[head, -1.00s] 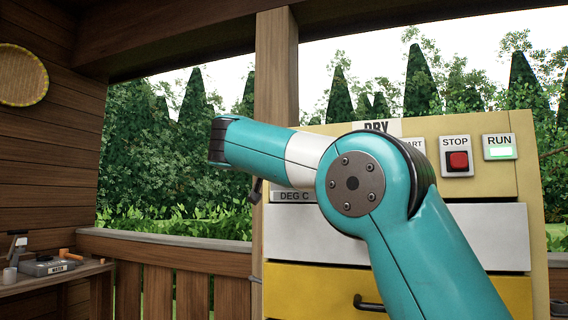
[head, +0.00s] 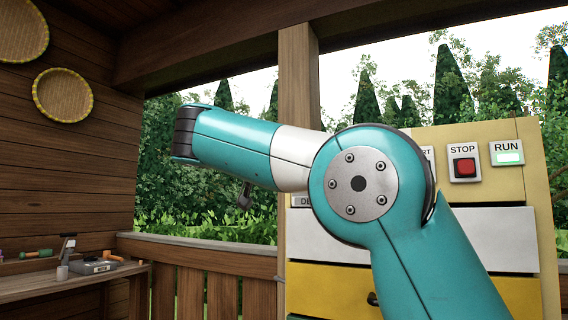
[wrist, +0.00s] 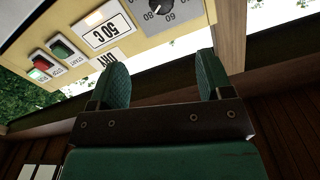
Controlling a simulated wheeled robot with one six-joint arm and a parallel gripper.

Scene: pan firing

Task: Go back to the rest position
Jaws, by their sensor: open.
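My gripper (wrist: 162,80) shows in the wrist view with its two green ridged fingers spread apart and nothing between them. In that view the dryer's panel (wrist: 75,15) appears upside down beyond the fingers, with a 50 C label, a dial, a red button and a green button. In the head view my arm is raised and bent across the front of the dryer (head: 497,232), and it hides part of the panel. Only a small dark part near the gripper end hangs below the forearm there; the fingers cannot be made out.
The red STOP button (head: 464,166) and the lit green RUN lamp (head: 508,158) are on the dryer. A wooden shelf (head: 60,284) at the lower left holds a small grey box (head: 93,266) and tools. Round baskets (head: 63,95) hang on the left wall. A wooden post (head: 298,80) stands behind my arm.

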